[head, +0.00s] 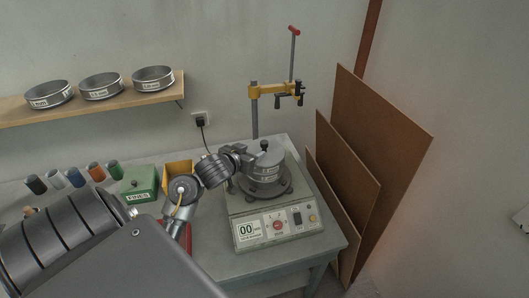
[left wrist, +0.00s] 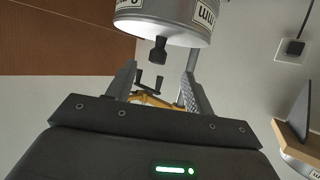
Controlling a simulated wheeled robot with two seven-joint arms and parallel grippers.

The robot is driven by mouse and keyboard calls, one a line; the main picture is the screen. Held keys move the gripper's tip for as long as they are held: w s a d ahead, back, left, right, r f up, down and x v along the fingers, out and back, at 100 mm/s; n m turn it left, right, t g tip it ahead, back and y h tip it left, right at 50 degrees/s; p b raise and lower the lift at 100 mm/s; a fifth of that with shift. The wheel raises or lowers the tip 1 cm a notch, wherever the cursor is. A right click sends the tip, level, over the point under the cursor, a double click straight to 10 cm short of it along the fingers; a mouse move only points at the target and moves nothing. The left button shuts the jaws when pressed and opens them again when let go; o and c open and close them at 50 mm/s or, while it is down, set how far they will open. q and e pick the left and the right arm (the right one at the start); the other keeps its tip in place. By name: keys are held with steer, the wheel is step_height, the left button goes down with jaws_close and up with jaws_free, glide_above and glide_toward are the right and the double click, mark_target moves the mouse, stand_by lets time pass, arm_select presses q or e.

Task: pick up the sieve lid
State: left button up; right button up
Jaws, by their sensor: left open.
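The sieve lid (head: 266,153) sits on top of the sieve stack (head: 265,171) on the shaker, with a black knob (head: 264,145) standing up from it. My left gripper (head: 251,155) is open at the left side of the lid, close to the knob. In the left wrist view the picture is upside down, and the knob (left wrist: 158,50) shows between the two open fingers (left wrist: 160,62), with clear gaps on both sides. The labelled metal sieve side (left wrist: 170,25) shows above it there. My right gripper is not in view.
The shaker's front panel (head: 275,228) faces the bench edge. A clamp post (head: 254,120) with a yellow bracket (head: 270,90) stands behind the stack. A green box (head: 140,186) and several coloured jars stand left. Three sieves rest on the wall shelf (head: 130,103). Brown boards (head: 385,150) lean at right.

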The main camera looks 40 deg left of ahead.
mark_target(262, 146)
arm_select(q)
steer(key=x, duration=0.5)
steer(key=shift+w+f, duration=0.2)
steer(key=shift+w, duration=0.1)
steer(key=shift+w+r, duration=0.1)
steer(key=shift+w, duration=0.05)
steer(key=p+x, duration=0.1)
steer(key=x, duration=0.4)
steer(key=shift+w+r+p, duration=0.1)
steer(key=shift+p, duration=0.25)
steer(key=shift+c, duration=0.4)
